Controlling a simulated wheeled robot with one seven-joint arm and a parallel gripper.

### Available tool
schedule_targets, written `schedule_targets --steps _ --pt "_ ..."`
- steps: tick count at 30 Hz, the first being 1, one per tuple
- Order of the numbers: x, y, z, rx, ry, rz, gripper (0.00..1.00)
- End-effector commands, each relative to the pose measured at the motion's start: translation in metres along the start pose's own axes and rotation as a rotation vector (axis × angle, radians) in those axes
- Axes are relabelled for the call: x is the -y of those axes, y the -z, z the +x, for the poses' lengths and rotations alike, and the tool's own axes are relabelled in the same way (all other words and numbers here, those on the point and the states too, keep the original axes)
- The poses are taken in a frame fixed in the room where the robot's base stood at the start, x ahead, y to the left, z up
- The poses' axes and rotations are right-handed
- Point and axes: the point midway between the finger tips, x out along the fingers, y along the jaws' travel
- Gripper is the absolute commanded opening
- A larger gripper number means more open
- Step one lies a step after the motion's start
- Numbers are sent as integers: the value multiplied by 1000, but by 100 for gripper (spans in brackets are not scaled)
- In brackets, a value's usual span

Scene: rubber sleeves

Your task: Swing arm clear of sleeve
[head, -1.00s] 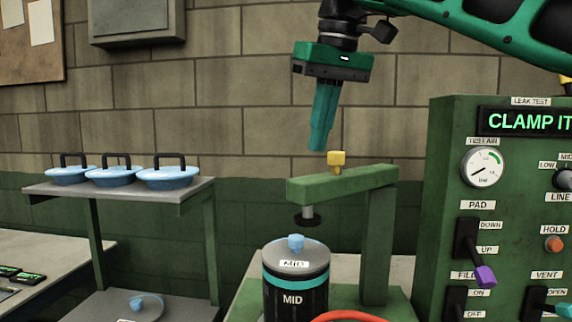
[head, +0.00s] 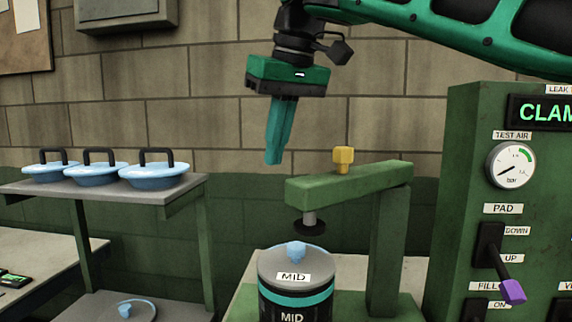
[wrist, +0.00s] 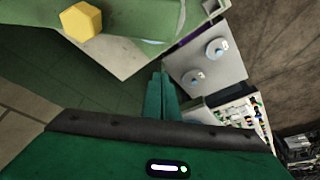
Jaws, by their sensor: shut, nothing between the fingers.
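My gripper (head: 273,162) is shut and empty. In the head view it hangs, fingers down, up and to the left of the green clamp arm (head: 345,183), apart from it. The black sleeve (head: 290,303) with a teal band and a MID label stands under the clamp's dark round pad (head: 310,227). A grey lid with a light blue knob (head: 296,250) tops the sleeve, and the pad is above it with a gap. In the wrist view my closed fingertips (wrist: 160,75) are beside the clamp arm (wrist: 125,22) and its yellow knob (wrist: 81,21).
A green panel (head: 465,150) with a gauge and a purple-tipped pad lever (head: 512,291) stands at the right. A shelf (head: 175,198) at the left holds several blue lids with black handles. Space between shelf and clamp is free at gripper height.

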Motion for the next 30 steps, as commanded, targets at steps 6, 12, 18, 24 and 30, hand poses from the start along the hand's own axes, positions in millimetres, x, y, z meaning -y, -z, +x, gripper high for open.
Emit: schedule_targets --steps 6,12,18,24,30 --pt "-2 -2 21 0 0 4 0" --pt "-2 -21 18 -2 5 0 0" --pt "-3 -35 17 -2 4 1 0" --pt "-3 -39 16 -3 4 1 0" --pt "-4 -39 16 -2 3 2 0"
